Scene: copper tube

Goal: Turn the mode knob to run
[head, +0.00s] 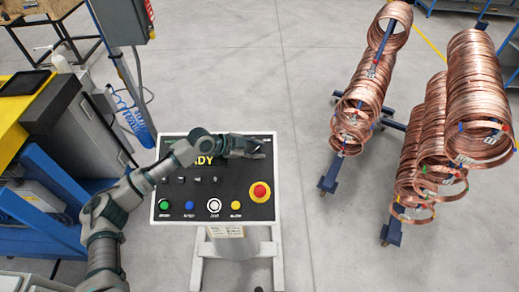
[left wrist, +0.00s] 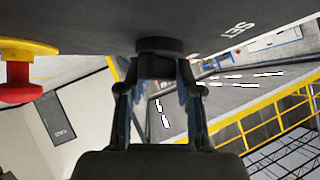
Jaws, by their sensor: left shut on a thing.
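The control panel (head: 225,212) is a black plate with a light border on a white stand, its display partly covered by my left arm. My left gripper (head: 262,151) reaches across the panel's top right corner. In the left wrist view, my left gripper (left wrist: 160,88) has its two fingers closed around a dark round knob (left wrist: 160,45) on the panel face. The word "SET" is printed beside the knob. In the head view the gripper hides the knob, and its pointer direction cannot be told. My right gripper is out of view.
A red emergency stop button (head: 259,191) on a yellow base sits just below the gripper. Green, blue, white and yellow buttons line the panel's lower edge, with small switches above. Copper coil racks (head: 362,110) stand at right. A yellow-topped bench (head: 20,120) is at left.

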